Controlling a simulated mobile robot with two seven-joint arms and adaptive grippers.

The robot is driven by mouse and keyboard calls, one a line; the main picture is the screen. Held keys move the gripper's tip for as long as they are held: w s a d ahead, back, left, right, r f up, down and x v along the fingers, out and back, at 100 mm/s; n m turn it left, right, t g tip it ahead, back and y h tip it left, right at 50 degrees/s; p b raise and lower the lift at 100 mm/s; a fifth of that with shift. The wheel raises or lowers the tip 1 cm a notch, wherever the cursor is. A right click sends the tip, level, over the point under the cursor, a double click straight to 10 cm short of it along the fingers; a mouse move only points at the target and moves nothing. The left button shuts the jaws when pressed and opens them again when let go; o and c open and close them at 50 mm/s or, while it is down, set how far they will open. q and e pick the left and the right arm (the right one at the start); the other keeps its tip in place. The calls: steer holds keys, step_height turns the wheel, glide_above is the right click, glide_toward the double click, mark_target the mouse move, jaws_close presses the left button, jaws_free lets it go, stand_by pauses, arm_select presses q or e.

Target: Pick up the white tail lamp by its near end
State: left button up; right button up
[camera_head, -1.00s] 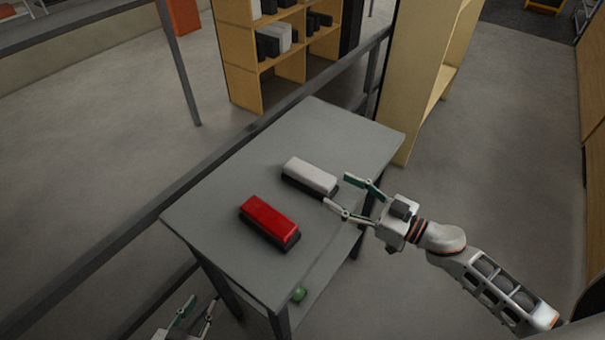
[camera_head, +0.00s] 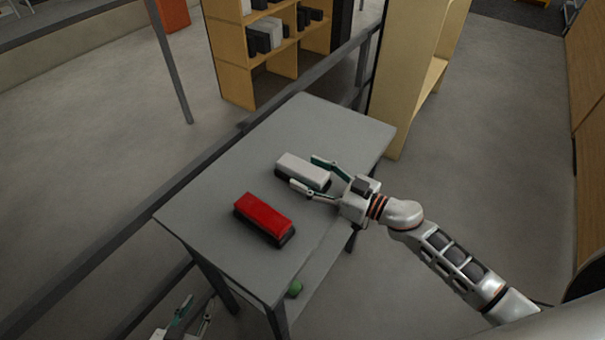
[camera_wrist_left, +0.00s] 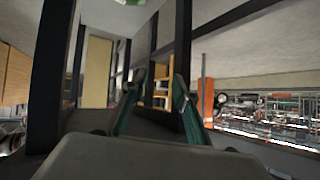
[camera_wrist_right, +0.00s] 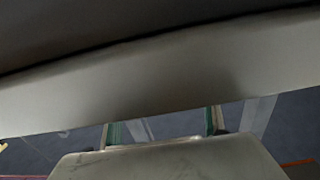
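The white tail lamp (camera_head: 300,170) with a dark base lies on the grey table (camera_head: 215,200), behind the red lamp. My right gripper (camera_head: 312,174) is at the lamp's near right end with its fingers open, one on each side of it. Whether the fingers touch it is not clear. In the right wrist view a pale surface (camera_wrist_right: 150,85) fills the space right before the fingers and hides their tips. My left gripper (camera_head: 194,309) is open and empty, low beside the table's near left leg; its spread fingers also show in the left wrist view (camera_wrist_left: 154,90).
A red lamp (camera_head: 264,216) on a dark base lies closer on the same table. A dark rail (camera_head: 100,255) runs along the table's left side. Shelves (camera_head: 235,70) with boxes stand behind.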

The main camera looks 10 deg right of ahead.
steer(key=c, duration=1.2)
steer(key=shift+o, duration=0.2)
steer(key=shift+r, duration=0.1)
